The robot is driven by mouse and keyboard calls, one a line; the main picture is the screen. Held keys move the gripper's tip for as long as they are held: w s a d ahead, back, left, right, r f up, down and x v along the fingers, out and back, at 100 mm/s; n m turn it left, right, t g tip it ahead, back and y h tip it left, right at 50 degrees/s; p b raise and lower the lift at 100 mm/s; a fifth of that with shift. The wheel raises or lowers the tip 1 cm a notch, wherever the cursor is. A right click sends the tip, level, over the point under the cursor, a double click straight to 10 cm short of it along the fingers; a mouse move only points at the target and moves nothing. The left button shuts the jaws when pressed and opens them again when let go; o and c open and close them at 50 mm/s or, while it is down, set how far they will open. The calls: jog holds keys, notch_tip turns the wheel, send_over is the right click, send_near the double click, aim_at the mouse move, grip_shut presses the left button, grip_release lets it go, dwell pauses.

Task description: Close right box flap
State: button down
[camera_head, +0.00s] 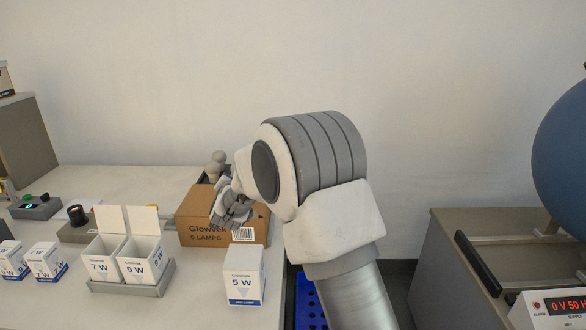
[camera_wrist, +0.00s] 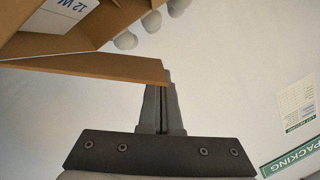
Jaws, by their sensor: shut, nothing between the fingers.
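The brown cardboard lamp box (camera_head: 195,232) stands on the table in the head view, with my arm in front of its top right part. My gripper (camera_head: 232,205) is over the box top and partly hides it. In the wrist view my gripper (camera_wrist: 167,75) is shut and empty. A brown flap (camera_wrist: 100,66) reaches from the left to the fingers, its end overlapping them; I cannot tell whether they touch. Left of it the box is open at the upper left, with a white 12 W carton (camera_wrist: 65,14) inside. My arm hides the right flap in the head view.
A white 5 W carton (camera_head: 243,282) stands in front of the box. A grey tray (camera_head: 150,290) holds open 7 W and 9 W cartons to the left. A blue crate (camera_head: 308,302) is below the table's right edge. A power supply (camera_head: 548,310) sits far right.

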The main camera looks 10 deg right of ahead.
jog(key=a+f+n+h+p, duration=0.1)
jog(key=a+f+n, duration=0.2)
jog(key=f, duration=0.4)
jog(key=shift+w+a+f+n+g+p, duration=0.15)
jog(key=shift+w+a+n+g+p, duration=0.15)
jog(key=shift+w+a+n+g, duration=0.15)
dwell(0.5)
